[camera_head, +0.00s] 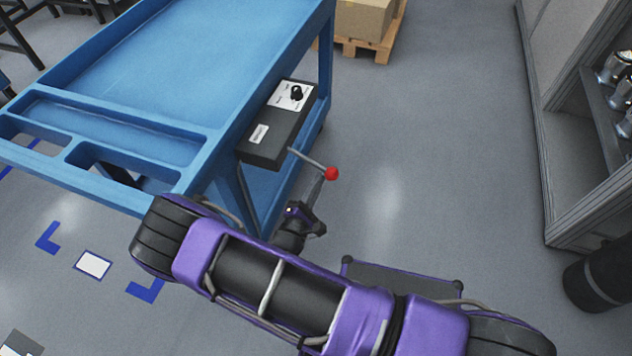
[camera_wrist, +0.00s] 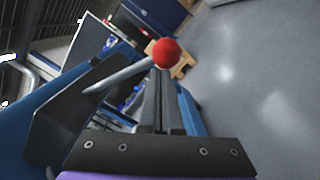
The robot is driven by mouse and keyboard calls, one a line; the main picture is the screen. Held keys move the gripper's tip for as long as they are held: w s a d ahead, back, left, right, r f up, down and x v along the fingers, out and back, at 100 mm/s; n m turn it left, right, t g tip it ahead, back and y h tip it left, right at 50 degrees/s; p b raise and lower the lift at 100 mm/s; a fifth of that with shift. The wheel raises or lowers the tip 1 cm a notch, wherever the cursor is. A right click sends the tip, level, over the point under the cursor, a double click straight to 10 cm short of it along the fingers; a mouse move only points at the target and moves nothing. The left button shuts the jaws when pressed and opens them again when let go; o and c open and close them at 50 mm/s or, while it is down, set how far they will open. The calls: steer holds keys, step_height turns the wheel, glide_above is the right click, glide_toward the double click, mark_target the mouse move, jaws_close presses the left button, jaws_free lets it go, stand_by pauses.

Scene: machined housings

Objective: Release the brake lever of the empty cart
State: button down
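The blue cart (camera_head: 165,65) stands at the left in the head view, and the visible part of its top is bare. A black brake box (camera_head: 268,138) is fixed to its right side. A thin metal brake lever (camera_head: 306,158) sticks out from the box to the right and ends in a red ball knob (camera_head: 332,173). My gripper (camera_head: 319,184) is just below the knob, its fingers together with nothing visible between them. In the wrist view the knob (camera_wrist: 167,53) appears right at the fingertips (camera_wrist: 160,76); I cannot tell whether they touch.
A wooden pallet with a cardboard box (camera_head: 364,18) stands at the back. Grey shelving (camera_head: 545,130) with metal parts is at the right, a dark cylinder (camera_head: 600,280) below it. Open grey floor lies between cart and shelving. Blue floor marks (camera_head: 146,291) lie left of my arm.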

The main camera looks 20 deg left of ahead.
steer(key=shift+d+r+n+p, duration=0.45)
steer(key=shift+r+n+p, duration=0.15)
steer(key=shift+r+n, duration=0.15)
steer(key=r+n+p, duration=0.2)
steer(key=d+r+n+p, duration=0.1)
steer(key=r+n+p, duration=0.1)
steer(key=r+n, duration=0.1)
steer(key=shift+s+d+r+n+y, duration=0.1)
steer(key=shift+d+r+n+y, duration=0.1)
steer(key=shift+n+y, duration=0.1)
steer(key=shift+a+r+n+t+p, duration=0.15)
steer(key=shift+r+n+t+p, duration=0.05)
steer(key=shift+r+n+p, duration=0.6)
steer(key=shift+a+r+n+t+p, duration=0.1)
steer(key=shift+r+n+t+p, duration=0.1)
steer(key=shift+r+n+p, duration=0.6)
steer(key=shift+r+m, duration=0.25)
steer(key=shift+b, duration=0.3)
steer(key=s+a+f+b, duration=0.1)
steer(key=s+f+b, duration=0.2)
steer(key=s, duration=0.7)
steer(key=shift+s+a+f, duration=0.25)
steer(key=shift+f, duration=0.65)
